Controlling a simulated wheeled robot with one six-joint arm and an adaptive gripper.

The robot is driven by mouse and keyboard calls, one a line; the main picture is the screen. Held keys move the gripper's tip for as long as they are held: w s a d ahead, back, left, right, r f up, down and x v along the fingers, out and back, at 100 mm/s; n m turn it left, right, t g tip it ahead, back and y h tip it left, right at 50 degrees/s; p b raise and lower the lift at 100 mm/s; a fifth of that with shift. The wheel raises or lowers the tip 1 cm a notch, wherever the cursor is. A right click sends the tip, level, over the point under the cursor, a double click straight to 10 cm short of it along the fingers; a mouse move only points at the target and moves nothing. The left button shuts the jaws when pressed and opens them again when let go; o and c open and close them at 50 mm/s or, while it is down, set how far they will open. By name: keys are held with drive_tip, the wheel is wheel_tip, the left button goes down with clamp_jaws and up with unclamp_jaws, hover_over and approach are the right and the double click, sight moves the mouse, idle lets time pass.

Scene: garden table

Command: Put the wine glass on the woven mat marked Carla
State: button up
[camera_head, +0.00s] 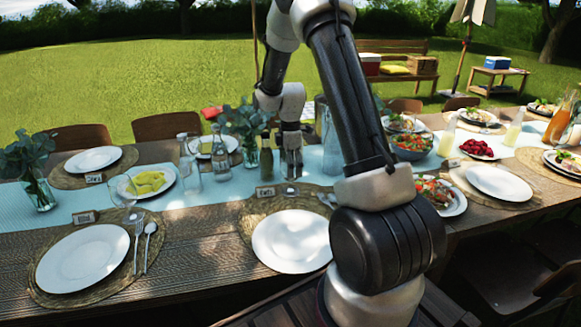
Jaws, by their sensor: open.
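A clear stemmed glass (125,189), which looks like the wine glass, stands at the left behind a white plate and fork. My gripper (291,172) points down over the runner in the middle of the table, well to the right of that glass. Its fingers are open, and I cannot tell whether anything is between them. Round woven mats lie under the plates: one front left (43,290), one front centre (250,219), one back left (61,178). Small name cards stand by them, at front left (84,217), centre (265,191) and back left (94,177); I cannot read Carla on any.
A salad bowl (411,148) and red fruit plate (480,149) are at the right. My arm hides part of the table's right middle.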

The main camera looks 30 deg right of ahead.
drive_tip(key=s+a+r+m, duration=0.1)
drive_tip(key=s+r, duration=0.1)
drive_tip(key=r, duration=0.7)
drive_tip(key=s+a+r+m, duration=0.1)
drive_tip(key=s+r+m, duration=0.15)
drive_tip(key=r, duration=0.75)
drive_tip(key=s+a+r+m+t, duration=0.1)
drive_tip(key=s+r+m, duration=0.1)
drive_tip(key=s, duration=0.6)
drive_tip(key=s+a+r+m+t, duration=0.1)
drive_tip(key=s+a+r+m, duration=0.1)
drive_tip(key=s+m, duration=0.3)
drive_tip(key=s+a+r+m+t, duration=0.2)
drive_tip(key=s+m, duration=0.2)
drive_tip(key=s, duration=0.9)
drive_tip(key=shift+s+r, duration=0.25)
drive_tip(key=shift+a, duration=0.1)
